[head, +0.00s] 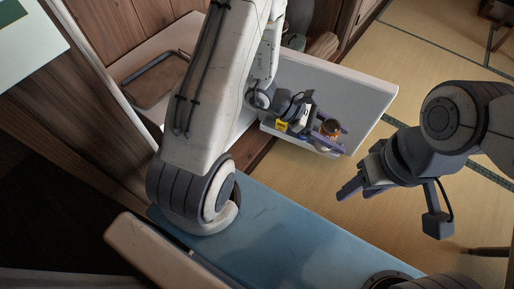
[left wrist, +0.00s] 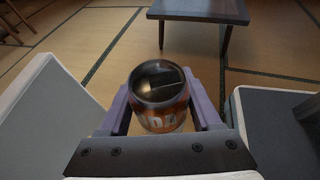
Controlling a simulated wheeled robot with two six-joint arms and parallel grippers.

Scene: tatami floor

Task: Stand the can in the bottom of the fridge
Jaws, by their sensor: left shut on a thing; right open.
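The can (head: 330,128) is small, orange-brown with a dark metallic top. My left gripper (head: 336,138) is shut on it, with a purple finger on each side. In the left wrist view the can (left wrist: 158,112) sits between the fingers, its round top facing the camera. The fridge (head: 165,45) appears as a white body at the upper left, partly hidden by my left arm. A white panel that looks like its open door (head: 365,92) stands behind the can. The fridge's bottom is not visible. My right gripper (head: 354,186) is open and empty, lower right of the can.
A brown tray (head: 155,80) lies on the white top at the upper left. A dark low table (left wrist: 198,10) stands beyond the can. Tatami floor (head: 425,60) is open at the right.

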